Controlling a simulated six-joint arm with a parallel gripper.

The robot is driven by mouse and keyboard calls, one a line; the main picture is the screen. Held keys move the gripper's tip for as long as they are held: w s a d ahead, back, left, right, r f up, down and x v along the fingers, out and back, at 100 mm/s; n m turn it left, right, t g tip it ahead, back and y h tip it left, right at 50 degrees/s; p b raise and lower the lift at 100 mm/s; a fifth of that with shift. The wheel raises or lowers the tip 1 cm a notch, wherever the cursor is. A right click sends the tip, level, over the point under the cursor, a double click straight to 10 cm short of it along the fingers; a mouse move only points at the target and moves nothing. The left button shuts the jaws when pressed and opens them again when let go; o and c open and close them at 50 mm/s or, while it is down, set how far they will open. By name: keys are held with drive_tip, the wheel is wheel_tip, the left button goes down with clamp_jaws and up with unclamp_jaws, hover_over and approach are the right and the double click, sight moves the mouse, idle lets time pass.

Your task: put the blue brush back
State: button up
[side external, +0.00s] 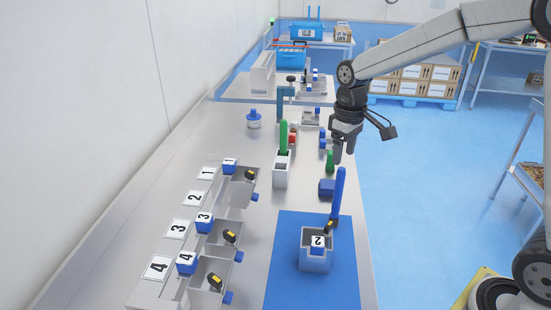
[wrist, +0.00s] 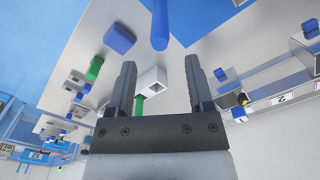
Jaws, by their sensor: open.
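The blue brush (side external: 339,192) shows as a long blue handle, nearly upright with a slight tilt, by the far right corner of the blue mat (side external: 285,265). Its lower end is hard to make out. In the wrist view a blue rod, likely its handle (wrist: 160,25), enters from the top edge, beyond the fingertips. My gripper (side external: 344,148) is open and empty, above and beyond the handle's top and apart from it; its two fingers also show in the wrist view (wrist: 160,65). A white holder (side external: 281,172) with a green handle (side external: 284,137) in it stands to the left.
A grey bin (side external: 316,260) with a block labelled 2 stands on the mat. Bins with numbered cards line the left side. A blue block (side external: 327,188) and a green object (side external: 330,160) are close below my gripper. Bare table lies between the holder and mat.

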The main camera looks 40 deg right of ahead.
drive_tip(key=shift+r, duration=2.1)
drive_tip(key=shift+s+f, duration=0.1)
drive_tip(key=shift+f, duration=0.05)
drive_tip(key=s+a+f+m+t, duration=0.1)
drive_tip(key=s+a+f+t, duration=0.1)
drive_tip(key=s+f, duration=1.1)
drive_tip(key=shift+a+m+t, duration=0.3)
drive_tip(key=shift+a+m, duration=0.1)
drive_tip(key=shift+a, duration=0.45)
